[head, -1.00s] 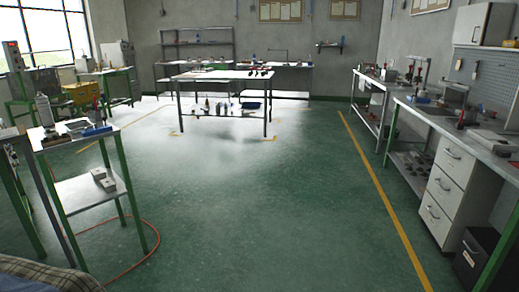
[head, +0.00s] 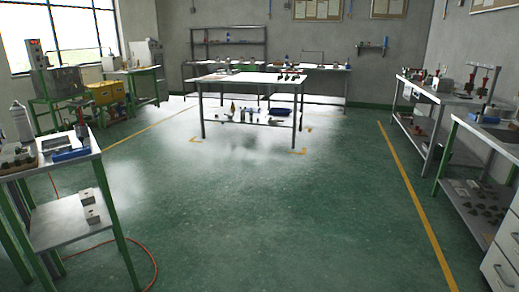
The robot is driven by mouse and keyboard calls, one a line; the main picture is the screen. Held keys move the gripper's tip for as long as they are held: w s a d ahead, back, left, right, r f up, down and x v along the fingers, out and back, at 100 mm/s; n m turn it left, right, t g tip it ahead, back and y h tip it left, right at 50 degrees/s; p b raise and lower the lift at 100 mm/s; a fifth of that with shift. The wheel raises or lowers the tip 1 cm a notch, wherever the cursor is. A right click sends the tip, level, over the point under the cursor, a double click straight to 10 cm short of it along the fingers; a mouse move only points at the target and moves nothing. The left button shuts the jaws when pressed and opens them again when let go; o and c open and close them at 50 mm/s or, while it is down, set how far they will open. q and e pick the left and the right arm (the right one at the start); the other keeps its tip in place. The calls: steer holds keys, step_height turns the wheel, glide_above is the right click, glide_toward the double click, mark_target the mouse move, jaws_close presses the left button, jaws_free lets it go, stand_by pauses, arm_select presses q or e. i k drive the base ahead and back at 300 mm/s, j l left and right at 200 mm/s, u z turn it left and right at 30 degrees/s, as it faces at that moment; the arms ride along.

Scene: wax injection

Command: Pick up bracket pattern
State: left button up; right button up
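I cannot make out a bracket pattern for certain at this distance. Several small dark pieces lie on the lower shelf of the right-hand bench (head: 466,200), too small to identify. Several small dark and red items (head: 290,76) stand on the white-topped central table (head: 240,79). Neither of my grippers is in view.
A green-legged table (head: 70,228) with a blue item (head: 70,154) stands at near left, an orange-red hose (head: 150,262) on the floor by it. White drawers (head: 499,268) are at near right. The green floor (head: 270,210) between is clear. A yellow line (head: 420,212) runs along the right.

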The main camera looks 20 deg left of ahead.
mark_target(17, 150)
steer(key=i+u, duration=0.4)
steer(key=i, duration=0.2)
steer(key=i+l+u, duration=0.15)
steer(key=i+u, duration=0.2)
steer(key=i, duration=0.2)
steer(key=i+j+u, duration=0.1)
steer(key=i+u, duration=0.15)
steer(key=u, duration=0.2)
steer(key=i+u, duration=0.25)
steer(key=u, duration=0.15)
steer(key=i+l+u, duration=0.1)
steer(key=i+u, duration=0.15)
steer(key=u, duration=0.2)
steer(key=i+j+u, duration=0.1)
steer(key=i+u, duration=0.15)
steer(key=u, duration=0.15)
steer(key=i+u, duration=0.25)
steer(key=u, duration=0.2)
steer(key=i+u, duration=0.25)
steer(key=u, duration=0.15)
